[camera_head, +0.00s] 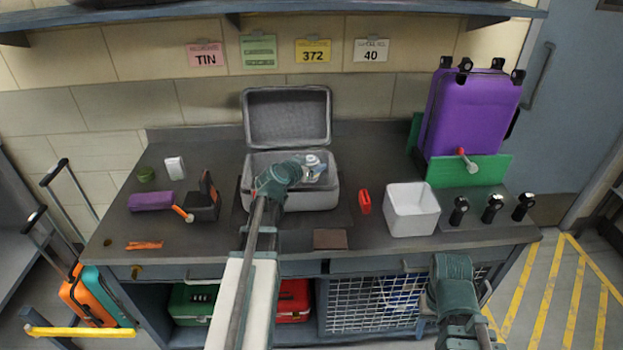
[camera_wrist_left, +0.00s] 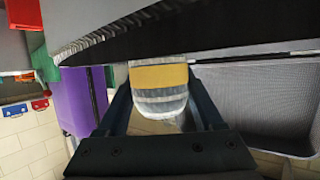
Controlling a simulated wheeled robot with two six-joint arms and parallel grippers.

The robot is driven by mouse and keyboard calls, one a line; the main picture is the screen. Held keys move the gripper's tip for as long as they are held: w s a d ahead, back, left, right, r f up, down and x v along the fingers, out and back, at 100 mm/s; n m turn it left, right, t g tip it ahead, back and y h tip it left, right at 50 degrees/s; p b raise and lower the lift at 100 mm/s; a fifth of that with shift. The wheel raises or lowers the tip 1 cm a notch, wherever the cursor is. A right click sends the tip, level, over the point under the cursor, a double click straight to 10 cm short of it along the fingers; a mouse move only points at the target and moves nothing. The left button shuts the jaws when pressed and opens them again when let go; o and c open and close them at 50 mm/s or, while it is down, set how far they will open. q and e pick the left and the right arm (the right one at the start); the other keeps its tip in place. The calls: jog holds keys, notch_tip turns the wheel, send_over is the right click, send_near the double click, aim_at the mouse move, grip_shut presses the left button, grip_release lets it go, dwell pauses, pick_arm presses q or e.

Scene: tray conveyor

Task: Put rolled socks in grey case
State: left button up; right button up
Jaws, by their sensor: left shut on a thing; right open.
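The grey case (camera_head: 252,197) stands open in the middle of the bench, its lid (camera_head: 287,115) raised against the wall. The lid also shows at the right of the left wrist view (camera_wrist_left: 262,98). My left gripper (camera_head: 300,172) is over the case's open base. It is shut on the rolled socks (camera_wrist_left: 158,78), a whitish-grey striped roll with a yellow band, also visible in the head view (camera_head: 314,171). I cannot tell whether the roll touches the case floor. My right gripper (camera_head: 452,275) is open and low in front of the bench; its fingertips are not clear.
A white bin (camera_head: 411,211), a red tag (camera_head: 364,201) and several black-handled tools (camera_head: 492,208) lie right of the case. A purple suitcase (camera_head: 470,112) stands at the back right.

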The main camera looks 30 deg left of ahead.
pick_arm(q)
jog(key=shift+f+b, duration=1.7)
jog(key=shift+f, duration=0.15)
jog(key=shift+f+b, duration=0.3)
jog(key=shift+s+f, duration=0.1)
jog(key=shift+f, duration=0.05)
jog(key=shift+d+b, duration=0.1)
jog(key=shift+b, duration=0.3)
jog(key=shift+s, duration=0.1)
jog(key=o, duration=1.4)
jog(key=shift+s+d+f, duration=0.1)
jog(key=shift+c, duration=0.2)
